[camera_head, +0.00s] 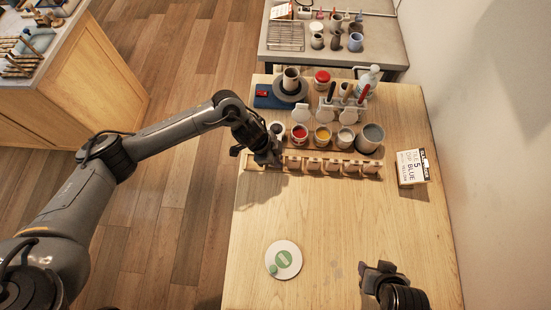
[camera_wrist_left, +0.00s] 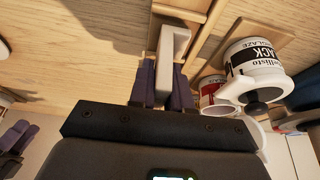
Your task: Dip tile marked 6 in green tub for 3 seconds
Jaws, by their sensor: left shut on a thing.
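My left gripper (camera_head: 268,160) is at the left end of a wooden rack. In the left wrist view, its fingers (camera_wrist_left: 163,88) are shut on a white tile (camera_wrist_left: 172,48); I cannot read a number on it. Several more tiles (camera_head: 313,164) stand in the rack (camera_head: 250,162) to the right. Behind the rack is a row of tubs, with a red one (camera_head: 299,132) and a yellow one (camera_head: 323,134) clear. I cannot make out a green tub. My right gripper (camera_head: 378,268) is at the lower right; its fingers are unclear.
A tub labelled black glaze (camera_wrist_left: 255,62) is beside the gripper in the left wrist view. A round white disc with a green mark (camera_head: 284,259) lies near the front. A sign card (camera_head: 412,167) mentions tile 5 and blue. The table's front middle is mostly bare.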

